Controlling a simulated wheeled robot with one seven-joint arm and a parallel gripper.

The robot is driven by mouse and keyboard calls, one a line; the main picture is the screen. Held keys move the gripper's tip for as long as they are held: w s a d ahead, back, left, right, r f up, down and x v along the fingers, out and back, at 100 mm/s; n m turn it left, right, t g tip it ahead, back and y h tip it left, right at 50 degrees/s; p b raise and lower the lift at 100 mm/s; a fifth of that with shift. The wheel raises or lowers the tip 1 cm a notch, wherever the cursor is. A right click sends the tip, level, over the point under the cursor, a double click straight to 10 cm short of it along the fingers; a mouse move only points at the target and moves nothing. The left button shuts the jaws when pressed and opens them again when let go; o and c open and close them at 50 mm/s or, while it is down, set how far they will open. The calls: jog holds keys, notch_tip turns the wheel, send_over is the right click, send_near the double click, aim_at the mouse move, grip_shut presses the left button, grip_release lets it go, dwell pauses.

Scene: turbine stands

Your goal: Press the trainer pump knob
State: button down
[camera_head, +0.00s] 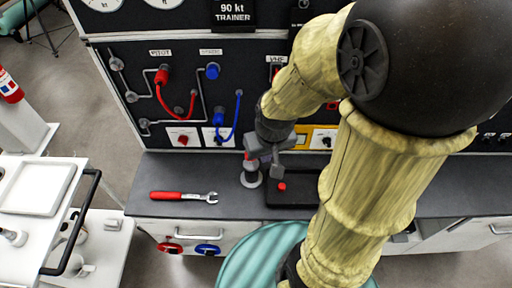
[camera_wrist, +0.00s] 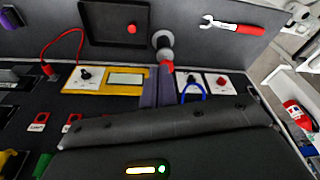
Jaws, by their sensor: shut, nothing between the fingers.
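A small grey post with a round base and a red top, which looks like the pump knob (camera_head: 251,178), stands on the dark bench, just left of my gripper. It also shows in the wrist view as the grey post (camera_wrist: 163,45), its red end close beyond my fingertips. My gripper (camera_head: 277,170) is shut and empty, pointing down above the bench beside the post. In the wrist view my gripper's fingers (camera_wrist: 158,82) are together and partly overlap the panel behind. I cannot tell whether they touch the red top. No label naming the pump is readable.
A dark tray (camera_head: 300,200) with a red button (camera_head: 282,187) lies right of the post. A red-handled wrench (camera_head: 184,196) lies to the left. The trainer panel (camera_head: 130,60) with red and blue cables rises behind. The bench between wrench and post is clear.

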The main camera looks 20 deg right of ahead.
jog(key=w+d+f+n+g+y+b, duration=0.2)
jog(key=w+f+n+y+b, duration=0.2)
jog(key=w+f+n+b, duration=0.4)
jog(key=w+d+r+n+t+y+b, duration=0.2)
jog(key=w+d+r+n+y+b, duration=0.1)
jog(key=d+n, duration=0.3)
jog(key=shift+w+d+r+y+b, duration=0.25)
jog(key=shift+w+d+y+b, duration=0.15)
jog(key=shift+y, duration=0.4)
jog(key=shift+a+f, duration=0.1)
jog(key=shift+a, duration=0.05)
jog(key=x, duration=1)
jog(key=shift+w, duration=0.1)
notch_tip(320, 180, down, 3)
jog(key=shift+r, duration=0.25)
jog(key=shift+f, duration=0.65)
